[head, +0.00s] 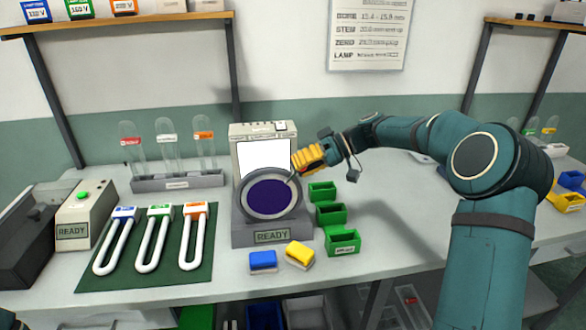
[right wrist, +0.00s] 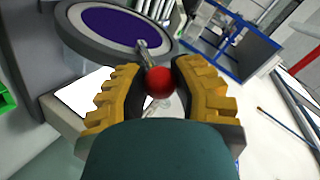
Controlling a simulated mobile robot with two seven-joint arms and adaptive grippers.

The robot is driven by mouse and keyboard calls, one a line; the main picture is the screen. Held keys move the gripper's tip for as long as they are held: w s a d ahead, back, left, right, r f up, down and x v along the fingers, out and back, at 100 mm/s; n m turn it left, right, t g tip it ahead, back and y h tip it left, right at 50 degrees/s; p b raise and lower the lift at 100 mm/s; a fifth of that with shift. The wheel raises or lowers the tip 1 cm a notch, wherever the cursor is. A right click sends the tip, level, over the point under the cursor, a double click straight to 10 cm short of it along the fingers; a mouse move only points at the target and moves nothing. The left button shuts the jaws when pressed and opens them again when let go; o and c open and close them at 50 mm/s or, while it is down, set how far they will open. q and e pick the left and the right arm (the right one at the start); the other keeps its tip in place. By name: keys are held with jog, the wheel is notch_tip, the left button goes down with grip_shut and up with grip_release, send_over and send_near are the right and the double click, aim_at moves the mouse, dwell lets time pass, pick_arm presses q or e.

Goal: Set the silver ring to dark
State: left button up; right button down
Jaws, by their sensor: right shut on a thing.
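The silver ring (head: 243,198) surrounds a dark purple disc (head: 270,194) on the front of a grey instrument (head: 240,236) whose base plate reads READY. The ring also shows in the right wrist view (right wrist: 85,48). A short metal lever (right wrist: 142,48) with a red ball knob (right wrist: 159,82) joins the ring's edge, at its upper right in the head view. My right gripper (head: 301,163), with yellow ribbed fingers, is shut on the red knob. The fingers hide the knob's sides. Any setting marks on the ring are too small to read. My left gripper is not in view.
Green bins (head: 342,242) stand right of the instrument. A blue block (head: 263,262) and a yellow block (head: 299,254) lie in front. U-shaped white tubes (head: 153,240) lie on a green mat (head: 140,275) at left.

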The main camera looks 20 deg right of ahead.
jog(key=shift+s+d+f, duration=0.15)
jog(key=shift+d+f, duration=0.45)
jog(key=c, duration=0.9)
grip_release()
jog(key=shift+s, duration=0.1)
jog(key=shift+o, duration=1.1)
jog(key=shift+s+d, duration=0.1)
jog(key=shift+d, duration=0.05)
jog(key=v, duration=1.2)
